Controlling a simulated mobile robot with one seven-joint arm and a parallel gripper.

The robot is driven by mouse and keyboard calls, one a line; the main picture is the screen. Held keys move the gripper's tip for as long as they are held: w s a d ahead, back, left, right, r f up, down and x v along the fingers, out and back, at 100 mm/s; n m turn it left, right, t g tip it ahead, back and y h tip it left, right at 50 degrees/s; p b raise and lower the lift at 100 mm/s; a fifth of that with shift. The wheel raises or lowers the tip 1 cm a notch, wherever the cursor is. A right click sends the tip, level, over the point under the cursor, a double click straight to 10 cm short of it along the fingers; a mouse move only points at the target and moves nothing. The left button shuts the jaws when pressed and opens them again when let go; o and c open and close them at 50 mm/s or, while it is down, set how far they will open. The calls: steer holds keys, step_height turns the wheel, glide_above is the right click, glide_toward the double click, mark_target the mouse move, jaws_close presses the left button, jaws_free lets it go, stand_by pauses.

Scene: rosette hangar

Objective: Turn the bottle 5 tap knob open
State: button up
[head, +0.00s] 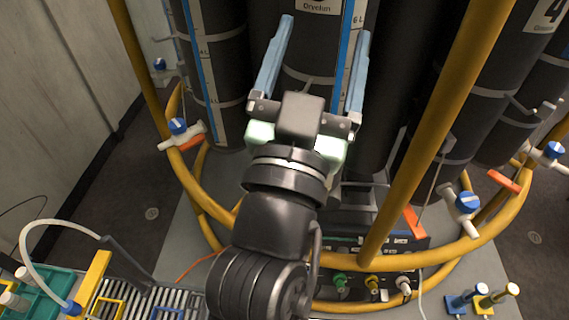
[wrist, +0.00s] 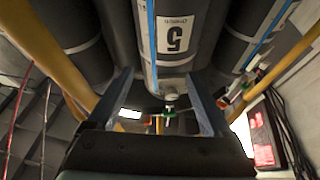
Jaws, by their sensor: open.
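Bottle 5 is a dark cylinder with a white "5" label (wrist: 177,34) in the wrist view. In the head view its lower label edge (head: 318,5) shows at the top. Under the bottle, in the wrist view, hangs a small pale tap (wrist: 169,97) with green and orange bits near it. Its knob's position is too small to tell. In the head view my gripper and arm hide this tap. My gripper (head: 324,30) is open and empty, its two blue-grey fingers pointing toward the bottle. In the wrist view the tap shows between the fingers, apparently beyond them.
Yellow curved rails (head: 480,242) and posts surround the bottles. Other taps with blue knobs (head: 178,126) stand at left and right (head: 467,202). A black panel with coloured fittings (head: 372,282) is low at right. A roller rack (head: 140,298) and green tray (head: 45,295) are lower left.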

steer(key=s+a+f+g+b, duration=0.2)
steer(key=f, duration=0.9)
steer(key=s+a+f+n+g+y+b, duration=0.1)
steer(key=s+f+b, duration=0.15)
steer(key=f, duration=0.85)
steer(key=s+a+f+g+b, duration=0.2)
steer(key=f+b, duration=0.1)
steer(key=f, duration=0.9)
steer(key=w+p, duration=0.1)
steer(key=w, duration=0.2)
steer(key=w+d+p, duration=0.1)
steer(key=w+p, duration=0.1)
steer(key=w, duration=0.2)
steer(key=w+d+p, duration=0.1)
steer(key=w+p, duration=0.1)
steer(key=w, duration=0.2)
steer(key=shift+w+d+r, duration=0.15)
steer(key=shift+d+r, duration=0.1)
steer(key=shift+w+d+f, duration=0.15)
steer(key=shift+w+d, duration=0.05)
steer(key=shift+w, duration=0.65)
jaws_close()
steer(key=shift+t+p, duration=0.3)
steer(key=shift+p, duration=0.05)
